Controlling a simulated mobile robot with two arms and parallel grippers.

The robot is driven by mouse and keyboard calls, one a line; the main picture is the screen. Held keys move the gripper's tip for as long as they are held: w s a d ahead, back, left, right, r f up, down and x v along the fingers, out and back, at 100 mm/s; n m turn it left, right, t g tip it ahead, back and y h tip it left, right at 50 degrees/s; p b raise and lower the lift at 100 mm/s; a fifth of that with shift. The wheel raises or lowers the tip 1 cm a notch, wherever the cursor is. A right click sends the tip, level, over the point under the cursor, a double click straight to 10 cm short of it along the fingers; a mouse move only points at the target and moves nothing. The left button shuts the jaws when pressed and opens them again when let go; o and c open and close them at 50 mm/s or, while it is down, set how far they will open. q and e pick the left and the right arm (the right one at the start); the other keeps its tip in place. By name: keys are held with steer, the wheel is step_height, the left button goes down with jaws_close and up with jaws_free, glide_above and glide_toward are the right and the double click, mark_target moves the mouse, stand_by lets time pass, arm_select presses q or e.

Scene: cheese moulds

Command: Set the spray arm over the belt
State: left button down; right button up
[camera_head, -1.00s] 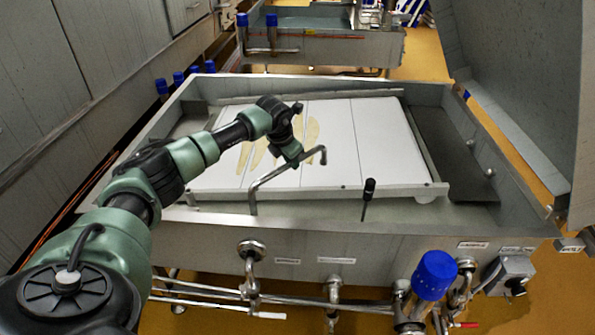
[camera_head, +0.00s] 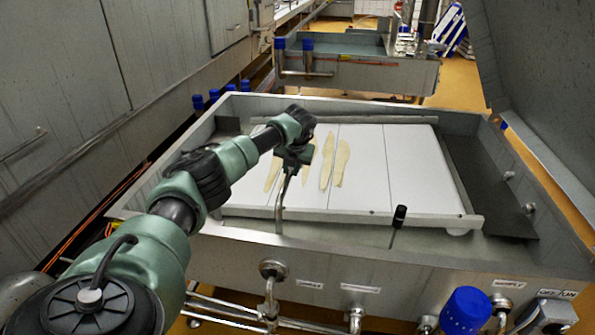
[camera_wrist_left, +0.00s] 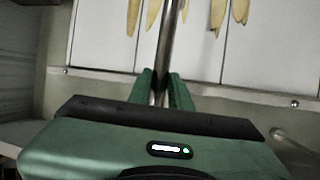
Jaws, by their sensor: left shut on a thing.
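The spray arm (camera_head: 280,205) is a bent metal pipe rising at the front edge of the belt tank. My left gripper (camera_head: 290,165) is shut on it. In the left wrist view the pipe (camera_wrist_left: 170,40) runs up between the two green fingers (camera_wrist_left: 160,88) and over the belt. The belt (camera_head: 405,170) is white with dark cross lines, and the wrist view shows it too (camera_wrist_left: 100,35). The gripper and forearm hide the pipe's far part in the head view. My right gripper is not in view.
Long flat yellowish pieces (camera_head: 340,163) lie on the belt. A black-handled lever (camera_head: 399,217) stands at the front rim, right of the spray arm. A raised metal cover (camera_head: 545,90) stands at the right.

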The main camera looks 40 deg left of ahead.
arm_select(q)
steer(key=shift+s+a+r, duration=0.1)
steer(key=shift+a, duration=0.15)
stand_by(0.3)
steer(key=c, duration=1.3)
jaws_free()
steer(key=shift+a, duration=0.1)
steer(key=v, duration=0.7)
steer(key=shift+d+r, duration=0.2)
steer(key=shift+r, duration=0.05)
steer(key=shift+s, duration=0.1)
